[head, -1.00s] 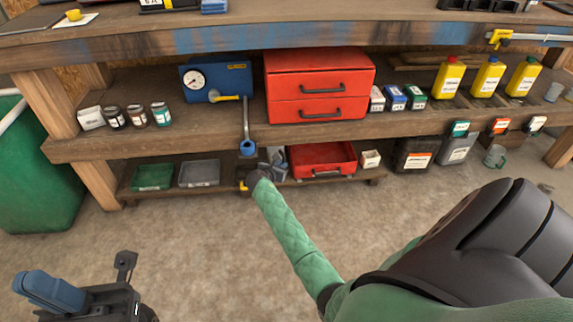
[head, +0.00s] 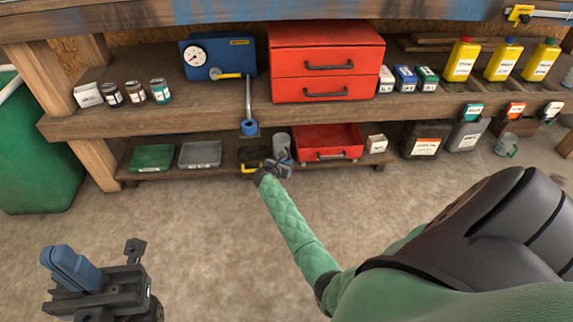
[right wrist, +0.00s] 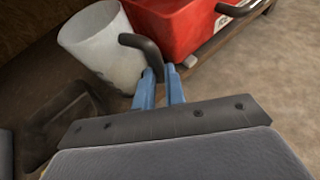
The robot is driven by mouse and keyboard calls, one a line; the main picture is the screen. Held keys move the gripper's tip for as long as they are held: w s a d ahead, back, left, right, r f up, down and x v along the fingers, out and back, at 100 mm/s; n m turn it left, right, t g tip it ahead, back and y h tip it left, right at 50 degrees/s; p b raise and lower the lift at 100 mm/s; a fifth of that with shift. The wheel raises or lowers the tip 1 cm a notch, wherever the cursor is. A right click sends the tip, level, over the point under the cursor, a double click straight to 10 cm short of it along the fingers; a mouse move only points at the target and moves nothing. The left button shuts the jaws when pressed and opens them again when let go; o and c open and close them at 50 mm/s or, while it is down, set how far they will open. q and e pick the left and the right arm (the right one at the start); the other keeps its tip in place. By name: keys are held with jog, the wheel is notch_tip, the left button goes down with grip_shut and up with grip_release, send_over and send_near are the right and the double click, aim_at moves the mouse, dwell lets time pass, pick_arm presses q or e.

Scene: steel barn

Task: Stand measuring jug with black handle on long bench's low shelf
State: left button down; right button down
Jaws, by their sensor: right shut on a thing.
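The measuring jug (head: 281,146) is a pale, whitish cylinder at the low shelf (head: 220,172) of the long bench, left of the red tray. In the right wrist view the jug (right wrist: 98,45) shows its open rim, tilted in the picture, and its black handle (right wrist: 142,46). My right gripper (right wrist: 160,88) is shut on that handle; in the head view the gripper (head: 272,170) is just in front of the jug. I cannot tell whether the jug's base touches the shelf. My left gripper (head: 100,262) is away from the bench, its jaw gap unclear.
The low shelf holds a green tray (head: 152,158), a grey tray (head: 200,154), a dark tray (head: 252,157), a red tray (head: 328,154) and a small white box (head: 377,143). A blue-ended tool (head: 249,126) hangs above. Another clear jug (head: 507,145) stands on the floor right.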

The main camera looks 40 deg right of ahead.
jog(key=shift+r, duration=0.15)
jog(key=c, duration=1.9)
grip_release()
jog(key=shift+f, duration=0.25)
jog(key=o, duration=0.4)
